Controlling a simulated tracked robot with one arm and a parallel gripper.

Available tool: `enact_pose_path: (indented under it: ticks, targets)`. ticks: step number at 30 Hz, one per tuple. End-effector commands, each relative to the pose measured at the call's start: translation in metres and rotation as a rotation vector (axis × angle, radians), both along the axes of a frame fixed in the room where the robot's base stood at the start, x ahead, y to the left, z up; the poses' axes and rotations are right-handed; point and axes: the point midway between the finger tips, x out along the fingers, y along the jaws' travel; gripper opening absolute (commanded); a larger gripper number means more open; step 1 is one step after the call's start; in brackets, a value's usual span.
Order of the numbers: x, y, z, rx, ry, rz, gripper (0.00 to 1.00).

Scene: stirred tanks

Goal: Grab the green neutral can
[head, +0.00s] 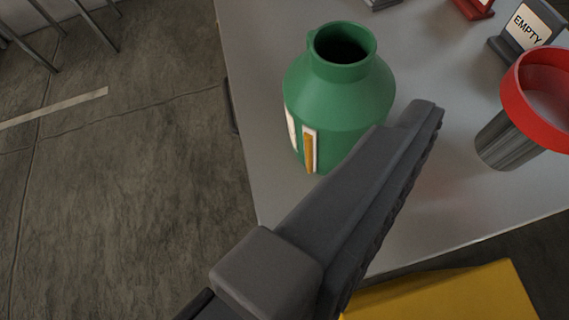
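The green can (339,95) stands upright on the grey table, at the upper middle of the head view. It has a round neck with a dark open mouth, and a white and orange label on its lower side. One dark grey finger of my gripper (425,115) reaches up from the bottom and covers the can's lower right side. I cannot tell whether the finger touches the can. The finger's ribbed inner side faces right with nothing against it. The other finger is not in view, so the gripper looks open and empty.
The grey table (255,45) has its left edge close to the can. A grey container with a red rim (515,95) stands at the right. Behind it is a sign reading EMPTY (527,27), with a red stand (474,8) nearby. Bare floor (130,190) lies at the left.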

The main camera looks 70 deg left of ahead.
Motion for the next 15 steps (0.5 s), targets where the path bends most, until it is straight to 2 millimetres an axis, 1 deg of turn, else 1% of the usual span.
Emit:
enact_pose_path:
  ticks: [1,3,6,9,11,13,15]
  targets:
    - [-0.007,0.014,-0.029,0.022,0.027,0.046,1.00]
    - [-0.017,0.035,-0.058,0.058,0.040,0.108,1.00]
    - [-0.033,0.059,-0.084,0.113,0.053,0.178,1.00]
    - [-0.044,0.076,-0.100,0.153,0.059,0.222,1.00]
    - [-0.048,0.082,-0.104,0.170,0.059,0.237,1.00]
    - [-0.049,0.088,-0.107,0.180,0.059,0.248,1.00]
    - [-0.045,0.093,-0.111,0.184,0.060,0.253,1.00]
